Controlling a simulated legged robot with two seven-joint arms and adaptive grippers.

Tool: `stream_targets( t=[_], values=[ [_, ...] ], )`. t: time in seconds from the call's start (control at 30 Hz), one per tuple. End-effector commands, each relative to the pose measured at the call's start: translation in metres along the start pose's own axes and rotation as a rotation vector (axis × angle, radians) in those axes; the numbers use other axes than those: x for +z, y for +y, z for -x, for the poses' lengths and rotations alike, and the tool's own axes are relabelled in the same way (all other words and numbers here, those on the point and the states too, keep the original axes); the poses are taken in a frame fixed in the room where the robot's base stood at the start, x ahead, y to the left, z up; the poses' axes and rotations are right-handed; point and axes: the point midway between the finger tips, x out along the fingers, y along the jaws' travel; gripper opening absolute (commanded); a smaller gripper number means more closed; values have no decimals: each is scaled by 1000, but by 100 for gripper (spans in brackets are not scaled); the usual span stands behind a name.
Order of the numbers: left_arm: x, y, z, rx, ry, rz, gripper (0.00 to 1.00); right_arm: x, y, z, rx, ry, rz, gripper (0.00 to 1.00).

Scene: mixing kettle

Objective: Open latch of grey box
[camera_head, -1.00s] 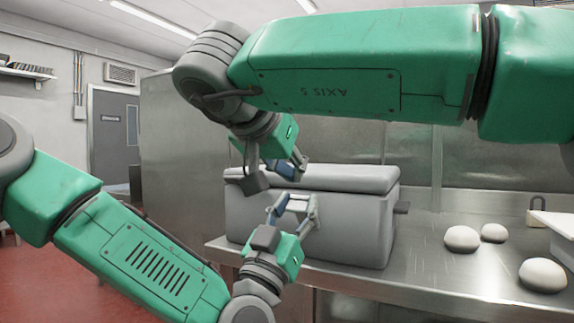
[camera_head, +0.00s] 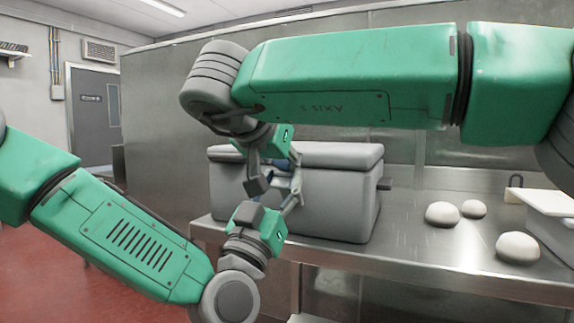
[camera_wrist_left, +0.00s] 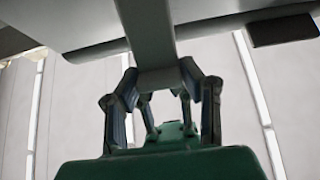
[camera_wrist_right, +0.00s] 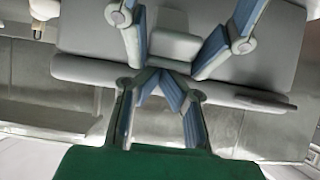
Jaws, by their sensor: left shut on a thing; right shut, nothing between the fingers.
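The grey box (camera_head: 335,200) sits on the steel table with its lid down. Its grey latch (camera_wrist_left: 148,38) hangs at the front, and it also shows in the right wrist view (camera_wrist_right: 174,45). My left gripper (camera_wrist_left: 155,82) is in front of the box, below the lid edge, shut on the latch from below. My right gripper (camera_wrist_right: 160,74) is shut and empty, close to the front lid edge above the latch. In the head view the two grippers crowd together and hide most of the latch.
The steel table (camera_head: 420,262) has several white dough balls, including one at the front (camera_head: 518,248), right of the box. A white container (camera_head: 548,203) stands at the right edge. My right forearm spans above the box.

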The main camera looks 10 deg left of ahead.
Motion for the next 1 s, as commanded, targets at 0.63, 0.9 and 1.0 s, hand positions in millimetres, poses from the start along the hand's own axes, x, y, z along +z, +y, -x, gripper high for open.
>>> stream_targets(
  t=[0.63,0.9,1.0],
  values=[
    [0,-1,-1,-4,-1,-2,55,12,-3,4,-4,1,12,0],
    [1,0,26,-1,-5,-2,55,10,-1,3,-3,3,9,0],
    [2,-1,48,-1,-6,-1,55,10,-2,3,-3,4,9,0]
  ],
)
